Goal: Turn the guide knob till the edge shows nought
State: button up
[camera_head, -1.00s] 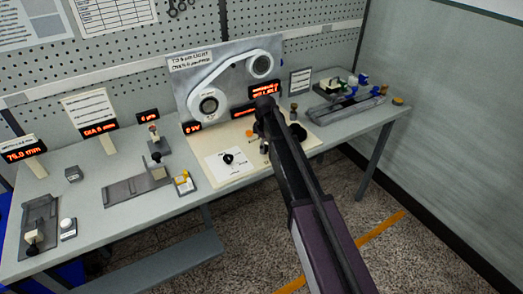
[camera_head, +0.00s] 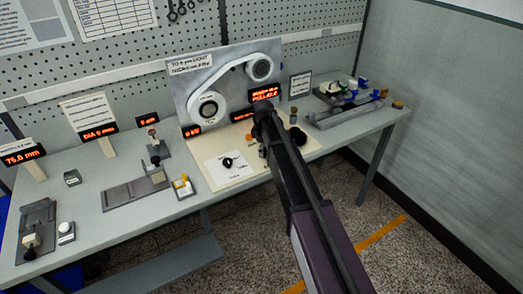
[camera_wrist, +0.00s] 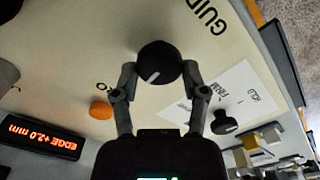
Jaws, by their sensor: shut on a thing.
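The guide knob (camera_wrist: 160,66) is a round black knob with a pale pointer line, on a cream panel (camera_wrist: 60,50) in the wrist view. My gripper (camera_wrist: 160,78) has its two grey fingers on either side of the knob, shut on it. Part of the word "GUIDE" is printed beyond it. The edge display (camera_wrist: 42,138) reads "EDGE +2.0 mm" in red.
An orange button (camera_wrist: 101,110) and a second black knob (camera_wrist: 225,122) on a white card lie near my fingers. In the head view, the belt and pulley panel (camera_head: 185,95) stands behind. Fixtures and red displays line the bench (camera_head: 100,225).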

jog(key=shift+s+d, duration=0.2)
jog(key=shift+d, duration=0.15)
jog(key=shift+d+m, duration=0.1)
jog(key=shift+m, duration=0.2)
jog(key=m, duration=0.6)
jog(key=shift+m, duration=0.4)
jog(key=m, duration=0.4)
jog(key=shift+m, duration=2.2)
